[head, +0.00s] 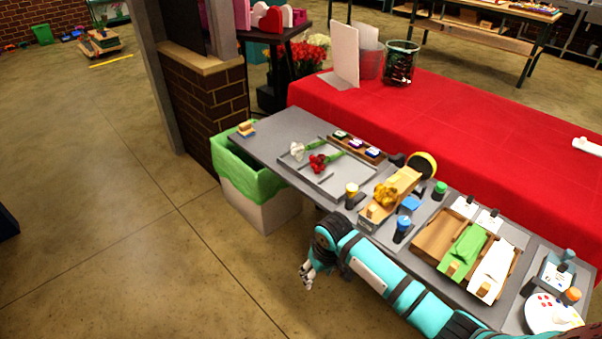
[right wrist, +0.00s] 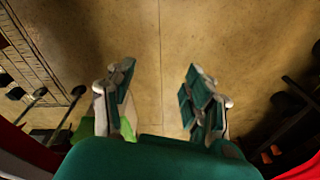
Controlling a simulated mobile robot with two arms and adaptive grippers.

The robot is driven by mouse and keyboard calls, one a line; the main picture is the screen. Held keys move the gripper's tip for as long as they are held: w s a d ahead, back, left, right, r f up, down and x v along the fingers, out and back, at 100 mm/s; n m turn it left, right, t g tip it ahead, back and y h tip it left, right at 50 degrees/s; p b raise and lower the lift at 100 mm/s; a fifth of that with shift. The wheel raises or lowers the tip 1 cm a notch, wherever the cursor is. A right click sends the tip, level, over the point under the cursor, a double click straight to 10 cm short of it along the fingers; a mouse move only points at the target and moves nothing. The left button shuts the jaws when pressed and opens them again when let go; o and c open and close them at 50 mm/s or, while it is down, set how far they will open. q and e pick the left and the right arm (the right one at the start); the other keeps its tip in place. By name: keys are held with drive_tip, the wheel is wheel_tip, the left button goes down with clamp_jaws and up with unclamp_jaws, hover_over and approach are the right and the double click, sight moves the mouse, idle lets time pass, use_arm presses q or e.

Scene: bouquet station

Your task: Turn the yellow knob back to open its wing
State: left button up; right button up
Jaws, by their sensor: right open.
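A knob with a yellow-orange cap and dark base (head: 351,192) stands at the front edge of the grey table, left of a wooden holder (head: 403,185). A yellow flower (head: 385,195) lies in this holder. I cannot tell which part of the holder is the wing or how it is set. My right gripper (head: 306,277) hangs in front of the table's edge, lower left of the yellow knob and apart from it. In the right wrist view the right gripper (right wrist: 160,98) is open and empty, with bare floor beyond its fingers. My left gripper is not in view.
A blue knob (head: 403,224) and a green knob (head: 440,188) stand near the holder. A grey tray (head: 345,185) with a white and a red flower lies to the left. A bin with a green liner (head: 262,205) stands below the table's left end.

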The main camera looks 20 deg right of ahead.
drive_tip(key=w+r, duration=0.5)
drive_tip(key=r, duration=0.1)
wheel_tip(320, 180, up, 28)
drive_tip(key=m+g+p, duration=0.2)
drive_tip(key=m, duration=0.4)
hover_over(352, 186)
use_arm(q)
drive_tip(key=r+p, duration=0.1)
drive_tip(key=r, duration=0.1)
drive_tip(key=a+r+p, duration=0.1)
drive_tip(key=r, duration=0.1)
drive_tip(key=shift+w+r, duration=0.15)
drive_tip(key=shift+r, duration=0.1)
use_arm(e)
drive_tip(key=shift+h, duration=0.4)
wheel_tip(352, 186, down, 17)
drive_tip(key=shift+f, duration=0.1)
clamp_jaws()
